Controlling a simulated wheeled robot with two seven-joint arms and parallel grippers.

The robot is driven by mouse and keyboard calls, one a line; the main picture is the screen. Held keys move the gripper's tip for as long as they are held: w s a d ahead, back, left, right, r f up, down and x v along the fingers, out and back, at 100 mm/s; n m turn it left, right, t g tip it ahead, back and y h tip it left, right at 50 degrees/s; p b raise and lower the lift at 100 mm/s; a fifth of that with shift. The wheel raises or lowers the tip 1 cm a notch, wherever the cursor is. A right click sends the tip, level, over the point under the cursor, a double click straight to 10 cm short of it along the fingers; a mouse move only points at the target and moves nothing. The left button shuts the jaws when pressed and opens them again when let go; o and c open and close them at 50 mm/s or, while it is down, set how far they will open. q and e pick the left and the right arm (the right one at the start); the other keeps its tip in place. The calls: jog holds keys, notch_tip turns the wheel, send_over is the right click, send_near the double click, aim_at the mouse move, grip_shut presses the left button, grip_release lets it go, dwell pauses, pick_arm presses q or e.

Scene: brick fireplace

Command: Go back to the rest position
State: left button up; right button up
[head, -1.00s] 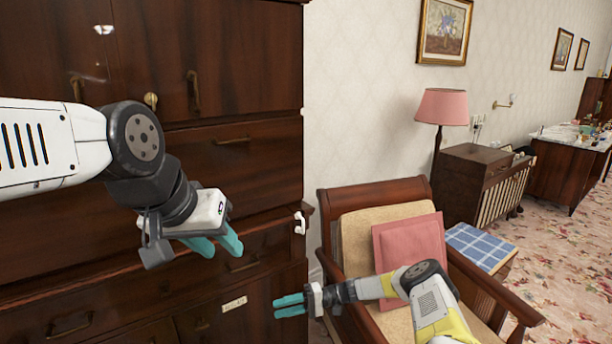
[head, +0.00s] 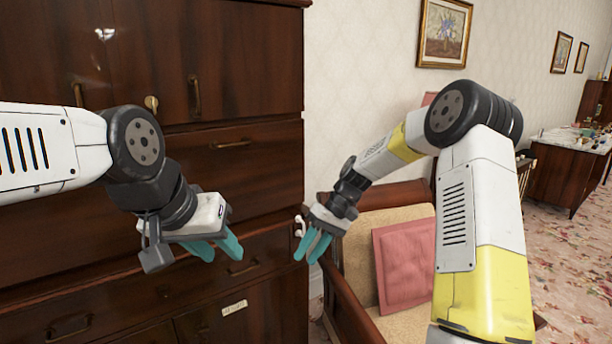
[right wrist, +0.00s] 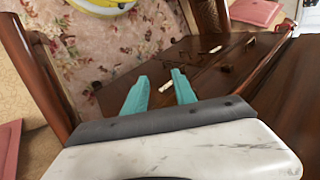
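My left gripper (head: 215,248) hangs in front of the dark wooden cabinet (head: 262,180) at the left of the head view. Its two teal fingers are apart and nothing shows between them. My right gripper (head: 309,258) is near the cabinet's right edge, pointing down, by the wooden armchair. Its teal fingers are apart and empty; they also show in the right wrist view (right wrist: 160,90) with dark wood and patterned floor beyond. My right arm is raised and bent, covering part of the armchair and lamp.
The wooden armchair (head: 344,300) with a pink cushion (head: 403,262) stands close to my right arm. A marble-topped cabinet (head: 566,172) is at the far right. The patterned carpet (head: 568,262) is open at the right. A framed picture (head: 444,33) hangs on the wall.

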jog(key=s+d+r+m+t+h, duration=0.1)
jog(key=s+d+r+t, duration=0.2)
jog(key=s+r, duration=0.3)
jog(key=s+d+r+m+t+h, duration=0.1)
jog(key=s+d+r+m+t, duration=0.1)
jog(key=s+d+r, duration=0.4)
jog(key=s+d+r+m+t+h, duration=0.1)
jog(key=s+d+r+t, duration=0.3)
jog(key=s, duration=0.8)
notch_tip(320, 180, up, 2)
jog(key=shift+d+m+h, duration=0.3)
jog(key=shift+h, duration=0.3)
jog(key=shift+c, duration=0.4)
